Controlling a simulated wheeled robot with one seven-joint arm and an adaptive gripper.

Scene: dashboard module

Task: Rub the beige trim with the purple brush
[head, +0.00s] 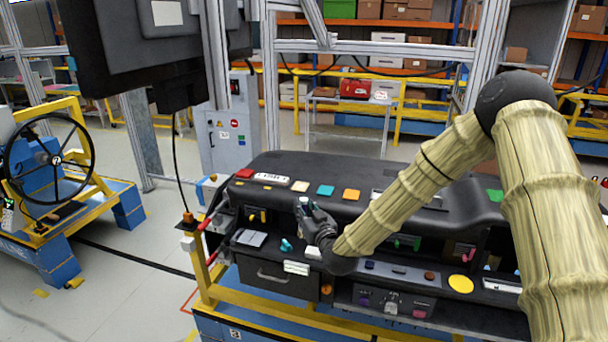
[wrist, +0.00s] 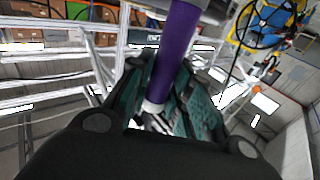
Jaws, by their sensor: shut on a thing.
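The purple brush (wrist: 176,48) is in my gripper (wrist: 165,95), its purple handle rising between the fingers in the wrist view, with a pale end low between them. In the head view my gripper (head: 311,217) is at the front left part of the dashboard, with a small whitish and dark piece showing at its fingertips. The brush's bristles cannot be made out.
Below my gripper are an open shelf with small items and a drawer (head: 275,278). A dark monitor (head: 140,45) hangs at the upper left.

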